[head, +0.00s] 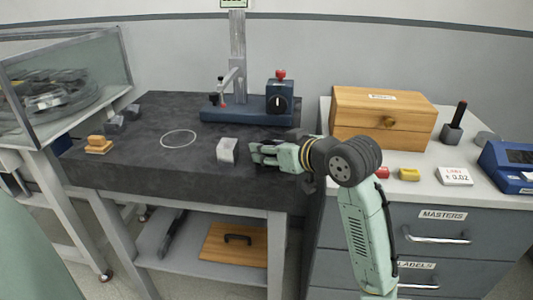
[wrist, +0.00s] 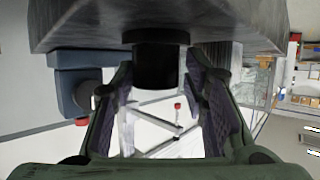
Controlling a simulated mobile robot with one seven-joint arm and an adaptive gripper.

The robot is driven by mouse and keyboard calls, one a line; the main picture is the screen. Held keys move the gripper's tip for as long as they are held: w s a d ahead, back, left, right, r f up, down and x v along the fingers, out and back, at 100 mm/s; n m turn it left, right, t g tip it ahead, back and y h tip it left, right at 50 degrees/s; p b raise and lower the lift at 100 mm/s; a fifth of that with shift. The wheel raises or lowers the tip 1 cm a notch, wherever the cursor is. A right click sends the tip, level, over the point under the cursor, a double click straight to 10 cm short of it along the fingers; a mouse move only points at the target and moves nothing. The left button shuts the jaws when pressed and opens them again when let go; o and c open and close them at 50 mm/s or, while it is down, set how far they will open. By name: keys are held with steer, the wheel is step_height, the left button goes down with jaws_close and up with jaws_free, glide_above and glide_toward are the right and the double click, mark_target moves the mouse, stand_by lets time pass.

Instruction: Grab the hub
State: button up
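No part is clearly marked as the hub. A pale grey metal block (head: 228,150) stands on the dark table, just left of my gripper (head: 262,154).
A white ring outline (head: 179,139) lies on the dark table (head: 150,172). A blue gauge stand (head: 248,112) with a red-topped knob is behind. A wooden box (head: 380,117) stands on the cabinet at the right.

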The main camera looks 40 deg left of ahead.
jaws_close()
steer(key=shift+f, duration=0.1)
steer(key=shift+r, duration=0.25)
stand_by(0.4)
